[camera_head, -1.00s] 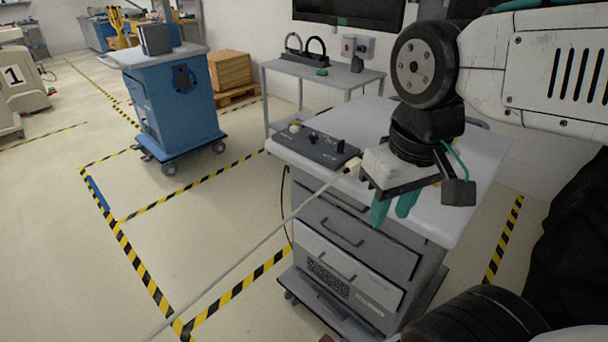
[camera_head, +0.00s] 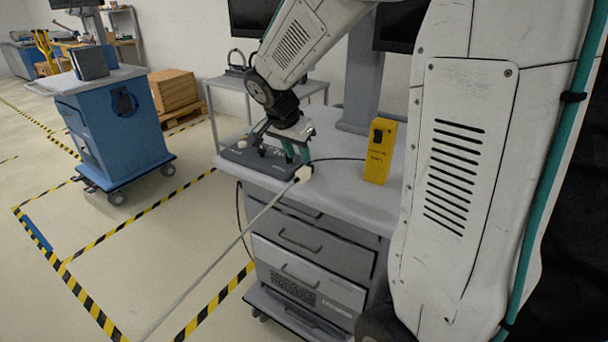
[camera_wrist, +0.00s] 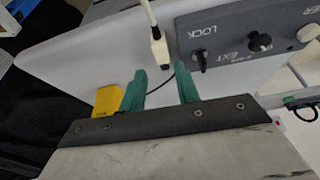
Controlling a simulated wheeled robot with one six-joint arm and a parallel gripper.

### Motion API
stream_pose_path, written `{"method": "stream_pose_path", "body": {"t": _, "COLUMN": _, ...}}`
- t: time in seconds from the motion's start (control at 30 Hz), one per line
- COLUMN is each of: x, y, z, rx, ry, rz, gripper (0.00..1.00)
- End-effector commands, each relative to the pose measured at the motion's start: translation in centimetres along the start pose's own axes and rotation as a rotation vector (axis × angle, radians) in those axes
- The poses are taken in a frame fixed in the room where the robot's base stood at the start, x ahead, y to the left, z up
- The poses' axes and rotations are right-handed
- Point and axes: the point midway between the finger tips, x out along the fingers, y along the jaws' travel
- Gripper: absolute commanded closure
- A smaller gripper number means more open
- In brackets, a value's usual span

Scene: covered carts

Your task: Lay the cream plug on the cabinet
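The cream plug (camera_head: 304,173) is at the end of a pale cable, at the front edge of the grey drawer cabinet's top (camera_head: 345,200). In the wrist view the plug (camera_wrist: 160,50) shows against the pale cabinet top, beside the dark control box; whether it touches the top is unclear. My gripper (camera_head: 296,154) is above the cabinet, just behind and above the plug. In the wrist view my gripper (camera_wrist: 161,70) has its two teal fingers apart, with nothing between them; the plug lies just beyond the fingertips.
A dark control box (camera_head: 256,160) with knobs lies on the cabinet's left side. A yellow box (camera_head: 380,152) stands upright on the right. The pale cable (camera_head: 235,248) runs down to the floor at left. A blue cart (camera_head: 112,125) stands further left.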

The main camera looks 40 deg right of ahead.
Motion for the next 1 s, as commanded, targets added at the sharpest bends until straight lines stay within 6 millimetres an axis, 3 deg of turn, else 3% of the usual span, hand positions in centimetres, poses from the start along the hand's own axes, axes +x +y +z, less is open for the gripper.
{"method": "stream_pose_path", "body": {"t": 0.5, "x": 6.7, "y": -0.2, "z": -0.2, "rx": 0.0, "ry": -0.003, "rz": 0.003, "gripper": 0.68}}
{"method": "stream_pose_path", "body": {"t": 0.8, "x": 7.1, "y": -0.2, "z": -0.2, "rx": -0.001, "ry": -0.002, "rz": 0.001, "gripper": 0.68}}
{"method": "stream_pose_path", "body": {"t": 0.9, "x": 7.1, "y": -0.2, "z": -0.2, "rx": -0.001, "ry": -0.002, "rz": 0.001, "gripper": 0.96}}
{"method": "stream_pose_path", "body": {"t": 1.0, "x": 7.1, "y": -0.2, "z": -0.2, "rx": -0.001, "ry": -0.002, "rz": 0.001, "gripper": 1.0}}
